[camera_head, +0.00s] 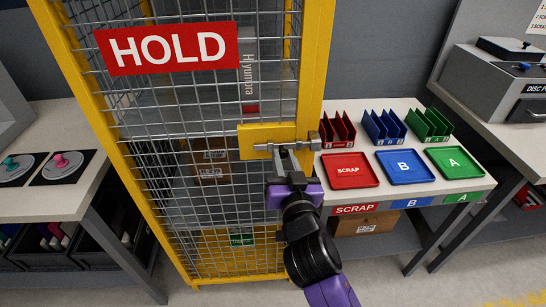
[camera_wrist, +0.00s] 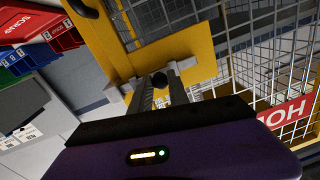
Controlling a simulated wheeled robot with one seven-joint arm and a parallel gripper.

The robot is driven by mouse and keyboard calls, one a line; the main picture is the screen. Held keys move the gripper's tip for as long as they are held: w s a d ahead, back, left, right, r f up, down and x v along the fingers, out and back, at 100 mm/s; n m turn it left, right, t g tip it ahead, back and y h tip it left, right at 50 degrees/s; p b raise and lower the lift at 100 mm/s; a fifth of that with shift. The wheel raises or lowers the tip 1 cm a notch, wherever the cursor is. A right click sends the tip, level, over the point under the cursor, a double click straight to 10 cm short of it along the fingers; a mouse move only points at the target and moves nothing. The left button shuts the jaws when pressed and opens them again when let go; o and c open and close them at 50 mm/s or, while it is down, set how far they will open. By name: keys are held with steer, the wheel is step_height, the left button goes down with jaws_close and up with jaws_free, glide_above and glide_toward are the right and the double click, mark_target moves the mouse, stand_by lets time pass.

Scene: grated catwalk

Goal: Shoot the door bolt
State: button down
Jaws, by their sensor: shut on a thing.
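The door bolt (camera_head: 264,147) is a grey rod on a yellow plate (camera_head: 248,137) at the right edge of the yellow mesh door (camera_head: 190,110). My gripper (camera_head: 284,153) comes up from below and is shut on the bolt's handle. In the wrist view, the dark round knob of the bolt (camera_wrist: 173,67) shows at the fingertips of my gripper (camera_wrist: 162,86). A grey keeper (camera_head: 314,141) sits on the yellow post right of the bolt; it also shows left of my fingers in the wrist view (camera_wrist: 116,100). My fingers hide part of the rod, so I cannot tell its exact end.
A red HOLD sign (camera_head: 168,48) hangs on the mesh. A bench at right carries a red tray (camera_head: 350,171), a blue tray (camera_head: 403,167), a green tray (camera_head: 454,162) and coloured racks. Another bench (camera_head: 60,201) stands at left. Cardboard boxes (camera_head: 210,165) are behind the mesh.

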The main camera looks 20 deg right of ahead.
steer(key=shift+s+d, duration=0.2)
steer(key=shift+d, duration=0.4)
steer(key=c, duration=1.3)
jaws_free()
steer(key=shift+d, duration=0.1)
steer(key=shift+o, duration=0.2)
steer(key=shift+s+a+f, duration=0.1)
steer(key=shift+s+a, duration=0.15)
steer(key=shift+s, duration=0.2)
steer(key=b+v, duration=0.2)
steer(key=v, duration=0.5)
